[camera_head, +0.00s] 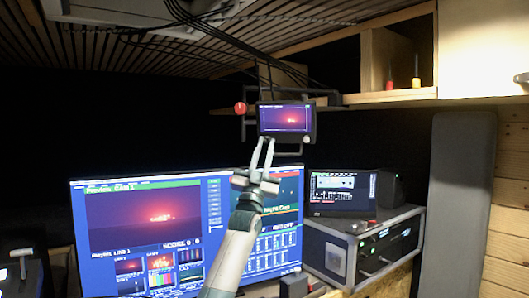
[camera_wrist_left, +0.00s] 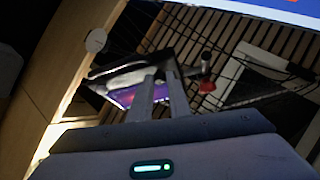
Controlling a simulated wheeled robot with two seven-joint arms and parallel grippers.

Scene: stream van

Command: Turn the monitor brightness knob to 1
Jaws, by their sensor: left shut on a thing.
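The small monitor (camera_head: 286,118) hangs in a dark frame above the large screen, showing a dark purple and red picture. My left gripper (camera_head: 264,140) reaches up from below, with its fingertips at the monitor's lower left edge. Its fingers are nearly closed around the small brightness knob, which they hide, so its setting cannot be read. In the left wrist view the gripper (camera_wrist_left: 162,78) points at the tilted monitor (camera_wrist_left: 124,97). My right gripper is out of view.
A red knob (camera_head: 240,107) sits on the frame left of the monitor; it also shows in the left wrist view (camera_wrist_left: 207,86). A large screen (camera_head: 140,215) stands behind my left arm. A laptop-like screen (camera_head: 340,190) stands on a rack case (camera_head: 335,255) to the right. Cables hang above.

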